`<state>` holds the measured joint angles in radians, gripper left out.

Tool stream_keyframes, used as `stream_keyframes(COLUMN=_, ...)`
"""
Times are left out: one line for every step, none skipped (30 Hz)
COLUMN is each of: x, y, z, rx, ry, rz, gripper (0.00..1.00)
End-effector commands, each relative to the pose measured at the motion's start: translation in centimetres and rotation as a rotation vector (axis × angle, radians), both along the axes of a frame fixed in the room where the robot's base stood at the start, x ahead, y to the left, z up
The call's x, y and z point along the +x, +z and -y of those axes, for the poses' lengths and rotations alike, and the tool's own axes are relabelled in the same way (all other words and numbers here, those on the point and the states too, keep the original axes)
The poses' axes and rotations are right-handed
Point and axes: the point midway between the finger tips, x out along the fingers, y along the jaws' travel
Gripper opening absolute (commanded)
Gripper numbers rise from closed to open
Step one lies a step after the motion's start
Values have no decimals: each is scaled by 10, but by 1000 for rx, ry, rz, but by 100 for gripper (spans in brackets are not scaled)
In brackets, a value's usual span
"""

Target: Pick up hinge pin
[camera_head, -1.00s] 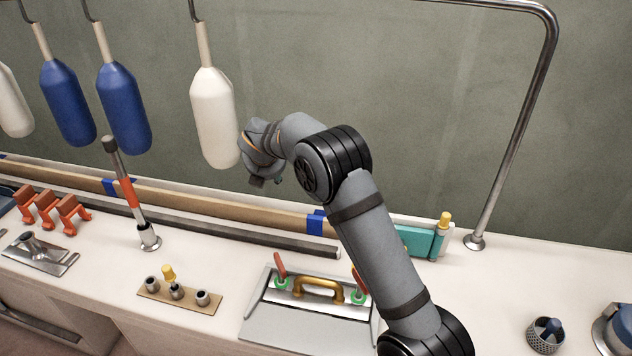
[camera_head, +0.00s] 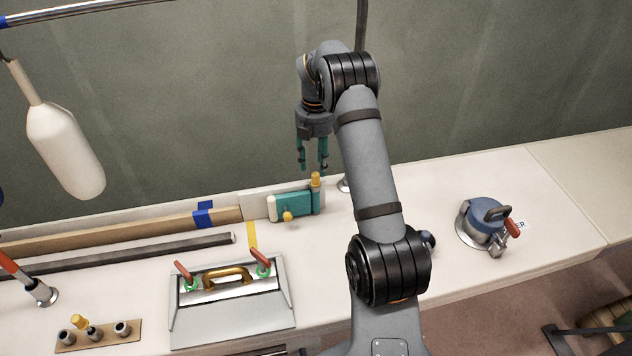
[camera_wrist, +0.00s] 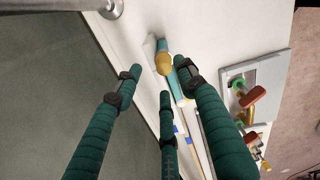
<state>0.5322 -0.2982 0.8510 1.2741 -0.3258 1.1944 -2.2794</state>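A yellow-headed pin, which looks like the hinge pin (camera_head: 315,180), stands upright at the right end of a teal hinge (camera_head: 292,205) on the counter by the back wall. My gripper (camera_head: 312,167) has teal fingers pointing down, spread apart and empty, above the pin in the head view. In the wrist view the pin's yellow head (camera_wrist: 164,63) shows between the spread fingertips of my gripper (camera_wrist: 159,80). I see no contact with the pin. The pin's shaft is mostly hidden inside the hinge.
A second yellow knob (camera_head: 288,216) sits at the hinge's front. A metal panel with a brass handle (camera_head: 228,277) lies in front left. A pole base (camera_head: 344,185) stands close right of the hinge.

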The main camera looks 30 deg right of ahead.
Motion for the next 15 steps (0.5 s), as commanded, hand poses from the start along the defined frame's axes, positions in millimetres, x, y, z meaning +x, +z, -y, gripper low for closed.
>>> stream_keyframes(x=-2, y=-4, z=0, rx=1, ry=1, rz=-3, gripper=40)
stream_keyframes(x=-3, y=-7, z=-1, rx=-1, ry=1, rz=-4, gripper=40)
stream_keyframes(x=-5, y=-13, z=-1, rx=0, ry=0, rz=-5, gripper=40)
stream_keyframes(x=-6, y=-18, z=-2, rx=1, ry=1, rz=-6, gripper=40)
stream_keyframes(x=-6, y=-22, z=-3, rx=0, ry=2, rz=-5, gripper=40)
stream_keyframes(x=-8, y=-28, z=-3, rx=-1, ry=2, rz=-5, gripper=40)
stream_keyframes(x=-8, y=-33, z=-3, rx=-1, ry=1, rz=-5, gripper=40)
stream_keyframes(x=-7, y=-37, z=-3, rx=-1, ry=1, rz=-4, gripper=40)
stream_keyframes(x=-7, y=-42, z=-3, rx=0, ry=1, rz=-3, gripper=40)
stream_keyframes(x=-7, y=-45, z=-3, rx=0, ry=0, rz=-2, gripper=40)
stream_keyframes(x=-7, y=-47, z=-3, rx=0, ry=0, rz=-2, gripper=40)
stream_keyframes(x=-6, y=-49, z=-3, rx=-1, ry=0, rz=-1, gripper=40)
stream_keyframes(x=-6, y=-50, z=-3, rx=-1, ry=0, rz=0, gripper=40)
stream_keyframes(x=-6, y=-50, z=-3, rx=-2, ry=0, rz=0, gripper=40)
stream_keyframes(x=-6, y=-50, z=-3, rx=-2, ry=0, rz=1, gripper=40)
